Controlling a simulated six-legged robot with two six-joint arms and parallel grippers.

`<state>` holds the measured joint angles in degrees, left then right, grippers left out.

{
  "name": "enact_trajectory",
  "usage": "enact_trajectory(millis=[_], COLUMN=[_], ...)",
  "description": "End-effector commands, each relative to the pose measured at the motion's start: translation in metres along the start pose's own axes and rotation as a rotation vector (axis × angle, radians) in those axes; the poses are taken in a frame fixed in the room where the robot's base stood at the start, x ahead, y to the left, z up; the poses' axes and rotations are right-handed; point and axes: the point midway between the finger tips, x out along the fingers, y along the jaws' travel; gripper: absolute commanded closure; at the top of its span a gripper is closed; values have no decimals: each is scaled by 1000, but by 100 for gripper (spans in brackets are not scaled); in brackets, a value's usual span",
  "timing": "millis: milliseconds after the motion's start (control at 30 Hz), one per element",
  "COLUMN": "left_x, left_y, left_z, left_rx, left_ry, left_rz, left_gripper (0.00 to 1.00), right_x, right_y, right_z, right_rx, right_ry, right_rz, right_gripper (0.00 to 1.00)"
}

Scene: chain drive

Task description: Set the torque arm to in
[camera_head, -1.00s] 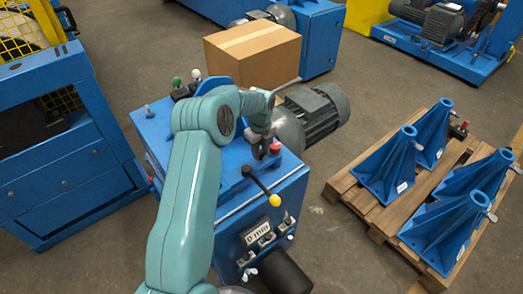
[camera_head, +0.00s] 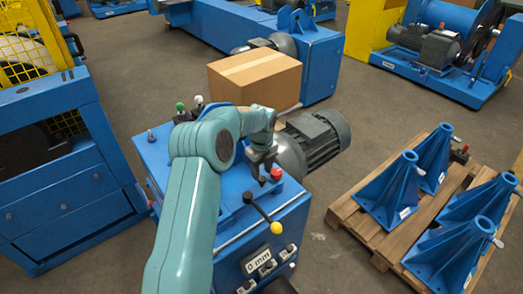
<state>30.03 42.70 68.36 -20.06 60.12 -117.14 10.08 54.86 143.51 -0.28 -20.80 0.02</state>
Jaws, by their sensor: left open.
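A blue machine (camera_head: 222,248) stands in the middle, partly hidden behind my left arm. A black lever with a yellow ball end (camera_head: 277,228) slants down to the right from its top. A red knob (camera_head: 276,174) stands at the top's right edge. I cannot tell for sure which part is the torque arm. My left gripper (camera_head: 265,174) is open, pointing down over the machine's top, just left of the red knob and above the lever. I cannot tell whether it touches anything. My right gripper is not in view.
A grey motor (camera_head: 313,140) juts from the machine's right rear, with a cardboard box (camera_head: 254,78) behind. Green and white knobs (camera_head: 189,103) stand at the back left. A wooden pallet (camera_head: 372,233) with blue stands is at right. A 0 mm plate (camera_head: 257,261) is on the front.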

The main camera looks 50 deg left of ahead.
Motion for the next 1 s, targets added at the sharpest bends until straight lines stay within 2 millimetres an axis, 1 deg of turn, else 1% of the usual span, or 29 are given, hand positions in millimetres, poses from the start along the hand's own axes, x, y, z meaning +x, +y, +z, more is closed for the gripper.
enact_trajectory(millis=[33, 100, 300, 400, 500, 667, 1000], left_x=[-16, -36, -87, -107, -120, -130, -130], left_y=[-1, -1, 0, 0, 0, 0, 0], left_z=[1, 1, 1, 1, 1, 1, 1], left_rx=[0, -1, -2, 0, 0, 0, 0], left_ry=[-4, -4, -3, -2, -2, -1, -1], left_rz=[-5, -6, -5, -4, -3, -2, -1], left_gripper=[57, 57, 57, 57, 57, 57, 57], right_x=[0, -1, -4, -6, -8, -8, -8], right_y=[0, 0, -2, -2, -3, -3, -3], right_z=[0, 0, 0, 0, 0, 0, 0], right_rx=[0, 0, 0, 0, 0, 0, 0], right_ry=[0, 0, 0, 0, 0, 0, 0], right_rz=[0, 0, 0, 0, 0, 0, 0], right_gripper=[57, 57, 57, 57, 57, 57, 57])
